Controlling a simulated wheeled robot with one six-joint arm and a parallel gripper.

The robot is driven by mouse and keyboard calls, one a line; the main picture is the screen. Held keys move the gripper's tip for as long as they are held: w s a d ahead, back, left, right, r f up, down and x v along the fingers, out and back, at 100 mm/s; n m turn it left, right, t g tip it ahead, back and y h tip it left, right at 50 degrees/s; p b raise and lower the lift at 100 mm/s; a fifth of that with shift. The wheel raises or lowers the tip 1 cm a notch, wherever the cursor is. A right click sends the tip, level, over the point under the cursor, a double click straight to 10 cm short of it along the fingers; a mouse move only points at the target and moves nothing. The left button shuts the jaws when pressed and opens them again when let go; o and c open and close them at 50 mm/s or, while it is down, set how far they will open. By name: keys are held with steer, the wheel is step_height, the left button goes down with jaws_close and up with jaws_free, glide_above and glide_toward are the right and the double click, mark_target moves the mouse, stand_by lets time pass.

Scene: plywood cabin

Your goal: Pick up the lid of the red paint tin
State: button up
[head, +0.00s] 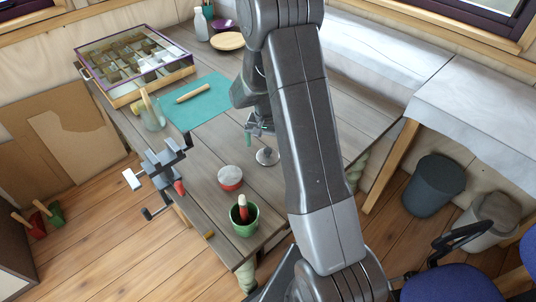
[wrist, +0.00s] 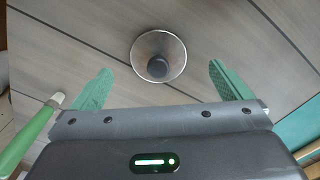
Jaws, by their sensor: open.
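A round grey metal lid with a dark knob (head: 267,157) lies on the plank worktable. It also shows in the wrist view as a shiny disc (wrist: 160,42), its knob near its lower edge. A small red tin (head: 230,178) with a pale top stands to the lid's lower left in the head view. My gripper (head: 257,132) is above the table near the lid, partly hidden by my arm. In the wrist view my gripper (wrist: 161,82) is open, its green fingers wide apart and empty. The lid appears between and beyond the fingertips, not touched.
A green pot (head: 243,220) with a red-handled tool stands near the table's front corner. A vise (head: 160,168) is on the left edge. A glass jar (head: 152,115), teal mat (head: 200,108) and glass-topped case (head: 135,60) lie farther back. Bare planks surround the lid.

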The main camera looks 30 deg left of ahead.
mark_target(267, 151)
steer(key=shift+w+d+f+p, duration=0.1)
steer(key=shift+f+p, duration=0.35)
steer(key=shift+f, duration=0.95)
steer(key=shift+w+f+p, duration=0.1)
steer(key=shift+f+p, duration=0.35)
steer(key=shift+f, duration=0.95)
steer(key=c, duration=1.1)
